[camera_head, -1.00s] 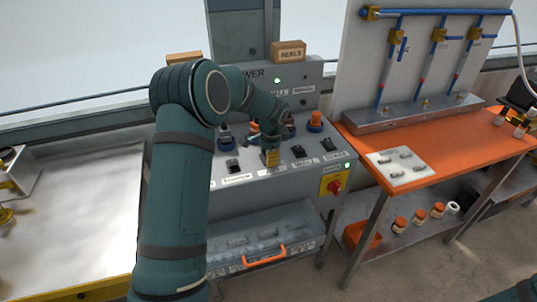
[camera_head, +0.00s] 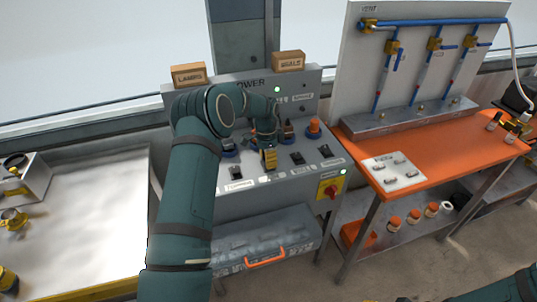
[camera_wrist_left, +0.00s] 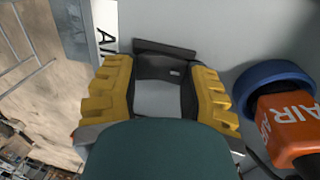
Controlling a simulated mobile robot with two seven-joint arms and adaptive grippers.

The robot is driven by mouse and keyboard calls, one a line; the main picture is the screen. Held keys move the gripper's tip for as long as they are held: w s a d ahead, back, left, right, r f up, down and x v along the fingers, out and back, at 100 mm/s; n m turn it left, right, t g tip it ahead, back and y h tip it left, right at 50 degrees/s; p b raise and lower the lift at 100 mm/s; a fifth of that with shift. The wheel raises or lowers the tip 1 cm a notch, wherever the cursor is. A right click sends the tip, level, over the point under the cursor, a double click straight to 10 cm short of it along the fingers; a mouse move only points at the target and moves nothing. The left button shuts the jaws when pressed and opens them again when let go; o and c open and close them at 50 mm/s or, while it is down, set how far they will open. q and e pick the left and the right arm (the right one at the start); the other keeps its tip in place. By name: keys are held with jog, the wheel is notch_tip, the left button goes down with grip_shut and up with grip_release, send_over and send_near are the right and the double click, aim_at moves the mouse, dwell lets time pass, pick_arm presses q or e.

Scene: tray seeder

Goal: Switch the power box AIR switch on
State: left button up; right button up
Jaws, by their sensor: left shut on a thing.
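The grey power box (camera_head: 225,207) has a sloped panel with a row of black rocker switches. My left gripper (camera_head: 268,159) is down at this panel, in the middle of the row. In the left wrist view its yellow fingers (camera_wrist_left: 160,98) stand on either side of a dark switch (camera_wrist_left: 158,68) and are shut on it. Part of a white label (camera_wrist_left: 105,40) starting with "A" shows beside it. An orange plug marked AIR (camera_wrist_left: 290,118) sits in a blue collar on the other side. Which way the switch is tipped is unclear. My right gripper is out of view.
Other rocker switches (camera_head: 297,158) stand close to the gripper on the right. Another orange plug (camera_head: 314,127) rises behind them. A red rotary knob on a yellow plate (camera_head: 332,190) is at the box's right front. An orange bench (camera_head: 425,165) stands to the right.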

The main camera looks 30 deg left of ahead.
pick_arm(q)
jog(key=shift+f+g+h, duration=0.2)
jog(key=shift+g+h, duration=0.1)
jog(key=o, duration=1.2)
jog(key=shift+r, duration=0.1)
jog(key=v, duration=1.2)
jog(key=shift+s, duration=0.1)
